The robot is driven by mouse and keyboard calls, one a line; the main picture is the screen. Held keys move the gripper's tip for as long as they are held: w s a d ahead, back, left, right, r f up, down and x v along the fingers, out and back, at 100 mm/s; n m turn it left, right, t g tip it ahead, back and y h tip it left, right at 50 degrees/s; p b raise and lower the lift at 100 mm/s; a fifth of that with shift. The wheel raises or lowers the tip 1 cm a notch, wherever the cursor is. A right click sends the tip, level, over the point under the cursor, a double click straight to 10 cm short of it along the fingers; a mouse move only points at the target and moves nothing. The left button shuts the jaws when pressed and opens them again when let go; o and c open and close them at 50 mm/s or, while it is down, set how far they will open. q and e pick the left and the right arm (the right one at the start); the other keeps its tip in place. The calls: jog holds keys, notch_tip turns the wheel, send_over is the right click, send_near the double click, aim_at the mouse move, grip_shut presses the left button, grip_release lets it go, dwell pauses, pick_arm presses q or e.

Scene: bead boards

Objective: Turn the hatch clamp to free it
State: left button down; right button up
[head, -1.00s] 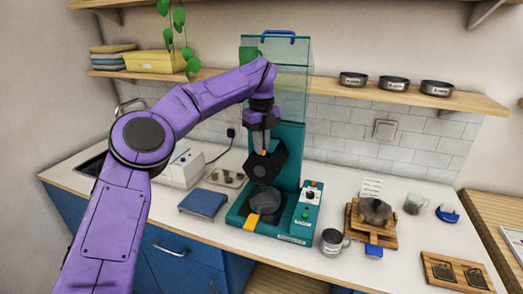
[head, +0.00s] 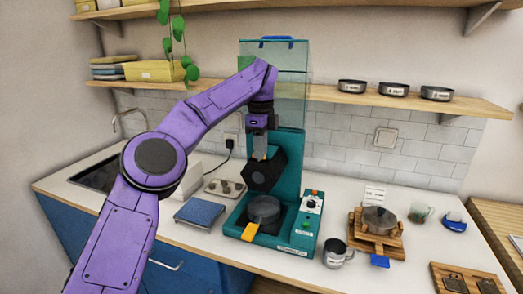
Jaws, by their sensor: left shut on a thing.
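The teal machine (head: 291,180) stands on the counter with a clear hopper (head: 285,75) on top. A black drum (head: 262,174) sits on its front, above a round dark pan (head: 264,208). A small orange piece (head: 267,156), apparently the hatch clamp, shows at the top of the drum. My left gripper (head: 262,155) reaches down from above, its fingers shut on this orange piece. The fingers hide most of it, so its turn angle cannot be read. My right gripper is not in view.
An orange handle (head: 250,232) sticks out at the machine's front. A blue flat box (head: 200,212) lies to its left. A metal mug (head: 335,252) and a wooden stand (head: 376,242) with a pot stand to the right. A shelf (head: 400,97) runs behind.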

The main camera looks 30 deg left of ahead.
pick_arm(q)
jog(key=shift+a+f, duration=0.1)
jog(key=shift+f, duration=0.1)
jog(key=c, duration=1.4)
grip_release()
jog(key=shift+o, duration=1.1)
jog(key=shift+a, duration=0.25)
notch_tip(320, 180, up, 10)
jog(key=p, duration=0.7)
jog(key=shift+r, duration=0.25)
